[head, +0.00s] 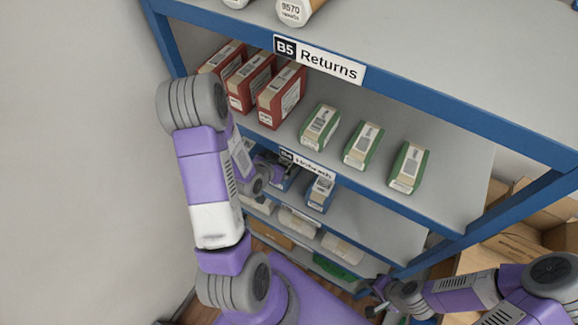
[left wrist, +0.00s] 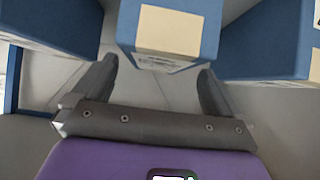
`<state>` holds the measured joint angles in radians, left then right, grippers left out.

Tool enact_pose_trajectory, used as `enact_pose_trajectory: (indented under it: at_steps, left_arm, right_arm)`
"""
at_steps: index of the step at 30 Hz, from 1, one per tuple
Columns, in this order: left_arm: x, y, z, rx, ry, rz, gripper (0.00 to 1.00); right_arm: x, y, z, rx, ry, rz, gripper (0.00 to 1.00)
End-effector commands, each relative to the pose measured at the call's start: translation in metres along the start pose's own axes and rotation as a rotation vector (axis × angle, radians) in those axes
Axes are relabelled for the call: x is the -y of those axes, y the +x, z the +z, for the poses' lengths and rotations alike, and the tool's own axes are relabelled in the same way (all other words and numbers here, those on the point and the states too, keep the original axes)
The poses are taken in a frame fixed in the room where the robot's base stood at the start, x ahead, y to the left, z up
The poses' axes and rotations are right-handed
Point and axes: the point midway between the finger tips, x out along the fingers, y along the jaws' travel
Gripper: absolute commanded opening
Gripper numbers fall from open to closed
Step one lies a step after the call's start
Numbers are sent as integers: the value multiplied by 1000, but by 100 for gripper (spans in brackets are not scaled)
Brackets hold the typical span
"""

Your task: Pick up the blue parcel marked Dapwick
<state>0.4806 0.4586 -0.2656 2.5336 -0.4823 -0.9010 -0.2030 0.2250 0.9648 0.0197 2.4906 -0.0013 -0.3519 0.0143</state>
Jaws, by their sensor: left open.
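Blue parcels with pale tape stand on the shelf below the one marked Returns; one blue parcel (head: 320,193) shows clearly in the head view, and others are partly behind my left arm. In the left wrist view a middle blue parcel (left wrist: 168,32) lies straight ahead, with a left blue parcel (left wrist: 62,22) and a right blue parcel (left wrist: 268,42) beside it. My left gripper (left wrist: 158,68) is open and empty, its fingertips either side of the middle parcel's near end. No name Dapwick is readable. My right gripper (head: 376,299) is low at the right; its jaw state is unclear.
Red parcels (head: 281,96) and green parcels (head: 362,146) stand on the Returns shelf (head: 440,205) above. White and green packages (head: 342,250) lie on lower shelves. Cardboard boxes (head: 515,245) stand at the right. A blue shelf post (head: 165,40) is close to my left arm.

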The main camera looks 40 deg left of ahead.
Motion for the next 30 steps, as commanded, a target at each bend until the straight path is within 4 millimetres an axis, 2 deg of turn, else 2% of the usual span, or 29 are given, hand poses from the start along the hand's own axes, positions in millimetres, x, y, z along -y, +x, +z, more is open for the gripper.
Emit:
enact_pose_trajectory:
  at_steps: [5,12,15,23,30]
  left_arm:
    - [-1,9,-3,0,2,2,100]
    - [-2,42,-7,1,2,2,100]
    - [-1,51,-7,1,1,1,100]
    - [-1,53,-8,-1,2,0,100]
    - [-1,53,-7,0,2,0,65]
  right_arm:
    - [0,0,0,0,0,0,37]
    - [1,-3,0,-1,0,0,37]
    - [1,-3,0,-1,0,0,37]
    - [1,-3,0,0,0,0,37]
    - [1,-3,0,0,0,0,37]
